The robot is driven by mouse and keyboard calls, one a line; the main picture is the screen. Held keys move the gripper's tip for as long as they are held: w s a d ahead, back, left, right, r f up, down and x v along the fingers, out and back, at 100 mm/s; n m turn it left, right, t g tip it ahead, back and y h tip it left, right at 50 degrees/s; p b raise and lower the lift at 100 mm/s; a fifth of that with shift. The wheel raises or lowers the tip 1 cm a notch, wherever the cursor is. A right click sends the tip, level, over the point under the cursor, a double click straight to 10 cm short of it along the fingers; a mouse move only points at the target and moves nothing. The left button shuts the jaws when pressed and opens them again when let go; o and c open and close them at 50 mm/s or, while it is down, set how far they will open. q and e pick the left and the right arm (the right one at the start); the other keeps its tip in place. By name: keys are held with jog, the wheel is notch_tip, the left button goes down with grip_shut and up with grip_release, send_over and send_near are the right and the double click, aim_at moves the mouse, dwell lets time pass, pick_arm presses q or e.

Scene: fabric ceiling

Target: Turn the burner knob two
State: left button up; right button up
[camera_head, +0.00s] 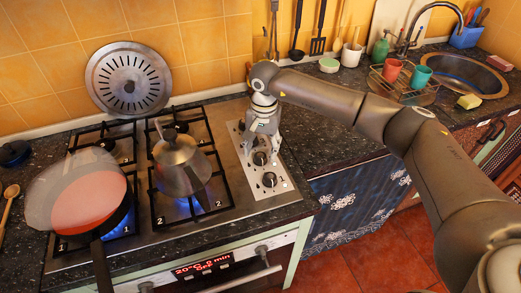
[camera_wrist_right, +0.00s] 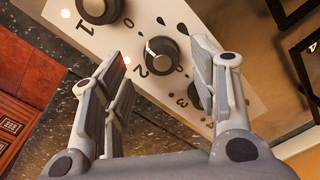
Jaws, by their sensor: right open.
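Burner knob two (camera_head: 260,158) is a round black knob on the pale control panel (camera_head: 247,183) at the hob's right side. In the right wrist view, knob two (camera_wrist_right: 162,55) has a white pointer mark and the printed number 2 beside it. My right gripper (camera_head: 262,138) is over the panel. In the wrist view its fingers (camera_wrist_right: 160,80) are open, with knob two showing in the gap between them; I cannot tell whether they touch it. One finger partly covers knob three (camera_wrist_right: 202,70). My left gripper is not in view.
Knob one (camera_head: 269,180) sits beside knob two, nearer the front. A metal kettle (camera_head: 181,165) stands on a burner with blue flame. A pan (camera_head: 85,200) sits over another flame at left. Dark worktop (camera_head: 300,143) lies right of the hob.

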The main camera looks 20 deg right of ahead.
aim_at(261, 155)
notch_tip(261, 155, down, 2)
jog(key=shift+w+f, duration=0.15)
jog(key=shift+f, duration=0.45)
jog(key=c, duration=1)
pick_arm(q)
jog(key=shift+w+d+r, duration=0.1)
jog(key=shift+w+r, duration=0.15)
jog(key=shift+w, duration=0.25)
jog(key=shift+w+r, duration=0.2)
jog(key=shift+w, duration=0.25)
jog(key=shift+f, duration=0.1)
